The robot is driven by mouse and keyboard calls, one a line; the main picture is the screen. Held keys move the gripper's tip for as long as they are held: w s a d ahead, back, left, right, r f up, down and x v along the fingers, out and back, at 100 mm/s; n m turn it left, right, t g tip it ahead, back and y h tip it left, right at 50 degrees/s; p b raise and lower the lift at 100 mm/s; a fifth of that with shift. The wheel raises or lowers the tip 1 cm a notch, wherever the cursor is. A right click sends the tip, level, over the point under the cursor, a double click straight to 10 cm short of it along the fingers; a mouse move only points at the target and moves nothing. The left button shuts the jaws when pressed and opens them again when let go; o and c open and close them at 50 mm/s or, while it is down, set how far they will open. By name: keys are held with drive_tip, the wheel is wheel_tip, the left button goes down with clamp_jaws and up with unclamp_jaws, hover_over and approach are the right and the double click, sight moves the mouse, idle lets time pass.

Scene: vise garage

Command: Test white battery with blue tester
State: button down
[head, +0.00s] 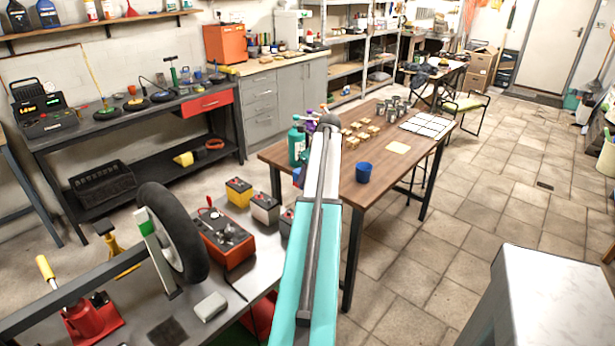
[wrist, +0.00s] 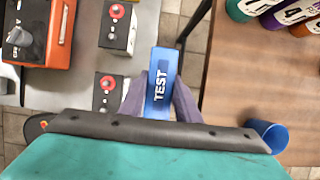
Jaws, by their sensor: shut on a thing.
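My gripper (wrist: 159,88) is shut on the blue tester (wrist: 162,80), a narrow blue block marked TEST, in the middle of the wrist view. The tester is above the gap between the grey bench and the wooden table. In the head view, my arm hides the gripper. The white battery (head: 265,207) stands on the bench beside a yellow battery (head: 238,191). In the wrist view, a pale battery (wrist: 117,26) with red and black terminals is left of the tester, apart from it. Another battery (wrist: 108,92) is below that one, partly covered by my gripper.
A red-orange charger-like box (head: 222,238) sits left of the batteries. A wheel (head: 172,232) stands further left. The wooden table (head: 395,178) holds bottles, a blue cup (head: 363,172), small blocks and cans. Open floor lies to the right.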

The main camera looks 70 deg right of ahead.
drive_tip(key=shift+r, duration=0.1)
drive_tip(key=shift+r+p, duration=2.55)
drive_tip(key=shift+r, duration=0.4)
